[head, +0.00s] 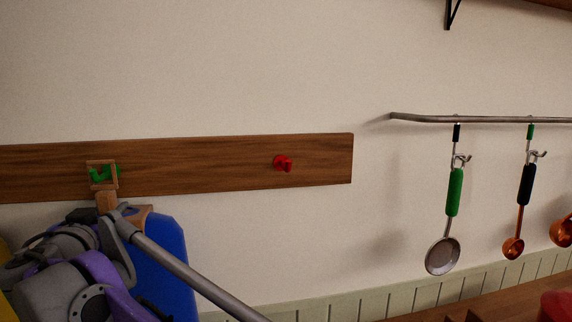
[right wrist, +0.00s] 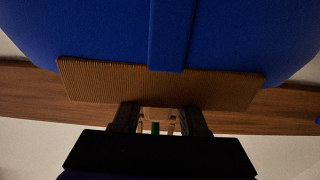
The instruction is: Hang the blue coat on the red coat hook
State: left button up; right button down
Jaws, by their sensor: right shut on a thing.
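The blue coat (head: 168,265) hangs below the left part of the wooden board, partly hidden behind my right arm. Its square tan loop (head: 115,163) stands upright above it and frames the green hook (head: 97,174); I cannot tell whether it rests on that hook. My right gripper (head: 118,212) is shut on the coat's tan top part just below the loop. In the right wrist view, the fingers (right wrist: 159,117) grip it beside the brown ribbed collar (right wrist: 160,84). The red coat hook (head: 283,163) is bare, to the right on the same board. My left gripper is not in view.
The wooden board (head: 220,168) runs along the wall. Right of it, a metal rail (head: 470,119) carries several hanging utensils, including a green-handled ladle (head: 442,254). A wooden counter (head: 485,306) lies below. The wall between board and rail is clear.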

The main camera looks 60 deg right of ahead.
jog(key=shift+a, duration=0.1)
jog(key=shift+p+v, duration=0.7)
jog(key=shift+v, duration=2.4)
jog(key=shift+s, duration=0.15)
jog(key=shift+a, duration=0.1)
jog(key=shift+f+p+v, duration=0.2)
jog(key=shift+v, duration=0.8)
jog(key=shift+f+p+v, duration=0.2)
jog(key=shift+p+v, duration=0.05)
jog(key=shift+v, duration=0.7)
jog(key=shift+f+p+v, duration=0.2)
jog(key=shift+v, duration=0.8)
jog(key=c, duration=1)
grip_release()
grip_shut()
